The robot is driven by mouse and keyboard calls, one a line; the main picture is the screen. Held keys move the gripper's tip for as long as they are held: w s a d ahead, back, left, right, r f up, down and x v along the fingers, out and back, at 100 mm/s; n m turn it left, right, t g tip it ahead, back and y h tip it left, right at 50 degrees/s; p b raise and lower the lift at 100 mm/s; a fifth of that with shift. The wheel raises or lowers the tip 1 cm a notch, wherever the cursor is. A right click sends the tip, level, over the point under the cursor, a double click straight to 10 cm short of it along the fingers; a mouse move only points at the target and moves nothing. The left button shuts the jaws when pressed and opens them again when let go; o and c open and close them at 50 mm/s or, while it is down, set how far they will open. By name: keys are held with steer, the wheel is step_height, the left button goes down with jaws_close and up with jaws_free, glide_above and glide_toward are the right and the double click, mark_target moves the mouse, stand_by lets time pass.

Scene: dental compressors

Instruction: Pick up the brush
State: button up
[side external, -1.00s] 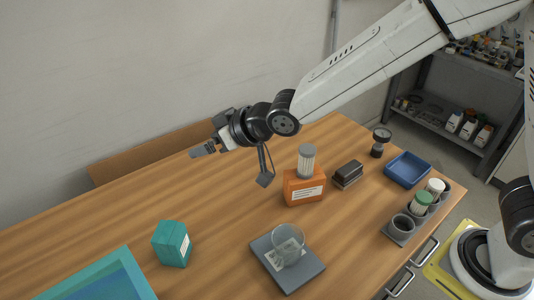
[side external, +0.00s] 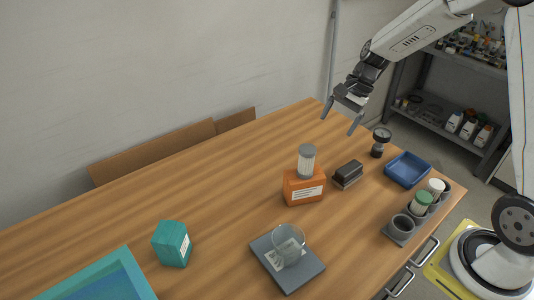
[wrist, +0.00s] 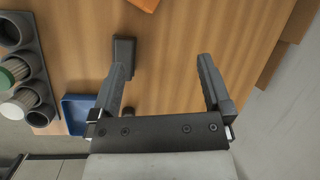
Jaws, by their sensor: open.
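A dark oblong block (side external: 348,174) with a paler lower edge lies on the wooden table, right of the orange box; it looks like the brush. It also shows in the wrist view (wrist: 124,52), up and left, beside the tip of the left finger. My gripper (side external: 338,125) is open and empty, above the far part of the table, with its fingers pointing down. In the wrist view my gripper (wrist: 162,63) has only bare wood between its fingers. Part of the block is hidden by the left finger there.
An orange box (side external: 304,187) with a ribbed grey-capped cylinder stands left of the block. A small dark round-topped stand (side external: 380,142), a blue tray (side external: 407,169) and a cup rack (side external: 398,238) are to the right. A grey plate (side external: 300,274) with a glass is nearer. The far left table is clear.

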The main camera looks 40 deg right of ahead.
steer(key=s+d+r+m+t+y, duration=0.2)
steer(key=s+d+r+m+y, duration=0.15)
steer(key=d+r, duration=0.2)
steer(key=s+d+r+m+t+y, duration=0.25)
steer(key=d+r+m+y, duration=0.2)
steer(key=d, duration=0.25)
glide_toward(351, 167)
steer(key=shift+w+a+r+g, duration=0.15)
steer(key=shift+w+a+g, duration=0.3)
steer(key=shift+w+a, duration=0.15)
steer(key=shift+f, duration=0.45)
steer(key=shift+x, duration=1.3)
steer(key=shift+a, duration=0.1)
steer(key=shift+x, duration=2.5)
steer(key=shift+c, duration=0.2)
